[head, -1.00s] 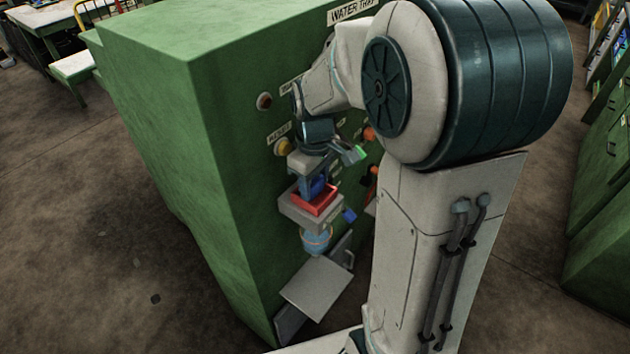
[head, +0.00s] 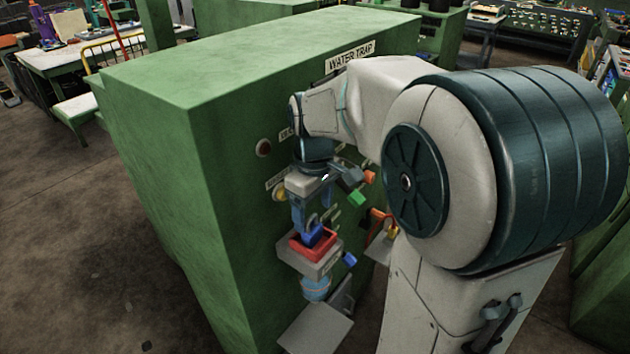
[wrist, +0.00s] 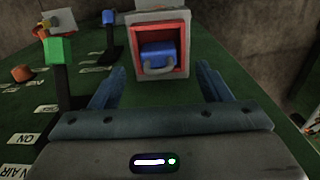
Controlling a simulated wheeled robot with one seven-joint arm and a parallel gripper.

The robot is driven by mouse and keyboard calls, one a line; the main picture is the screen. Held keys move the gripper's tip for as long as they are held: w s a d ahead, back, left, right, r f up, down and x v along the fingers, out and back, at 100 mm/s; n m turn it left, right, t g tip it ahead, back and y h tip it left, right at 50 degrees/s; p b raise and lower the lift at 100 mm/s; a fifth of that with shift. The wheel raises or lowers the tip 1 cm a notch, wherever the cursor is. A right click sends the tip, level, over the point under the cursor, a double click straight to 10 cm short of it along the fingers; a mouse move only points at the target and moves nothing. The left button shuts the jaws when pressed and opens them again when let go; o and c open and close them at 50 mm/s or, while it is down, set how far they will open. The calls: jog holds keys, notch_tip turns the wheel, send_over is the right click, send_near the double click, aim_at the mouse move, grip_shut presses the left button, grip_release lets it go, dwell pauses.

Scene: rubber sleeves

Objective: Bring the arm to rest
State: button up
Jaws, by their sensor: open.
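Beyond the fingertips is a grey box with a red-rimmed opening (wrist: 188,50). A blue block with a grey loop (wrist: 157,54) sits inside that opening. In the head view the red-rimmed box (head: 300,247) lies just below the fingers. My arm hides part of the cabinet face.
A green-tipped lever (wrist: 58,50) and a blue-tipped lever (wrist: 109,18) stand beside the box. Below it in the head view are a blue bucket (head: 316,289) and a grey plate (head: 315,330). A white-topped table (head: 75,45) stands back left.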

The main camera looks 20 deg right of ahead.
notch_tip(320, 180, up, 8)
jog(key=s+f+m+t, duration=0.1)
jog(key=s+f+m, duration=0.2)
jog(key=s, duration=0.4)
jog(key=s+f+m+t, duration=0.2)
jog(key=s+f+m, duration=0.2)
jog(key=s, duration=0.3)
jog(key=shift+f, duration=0.3)
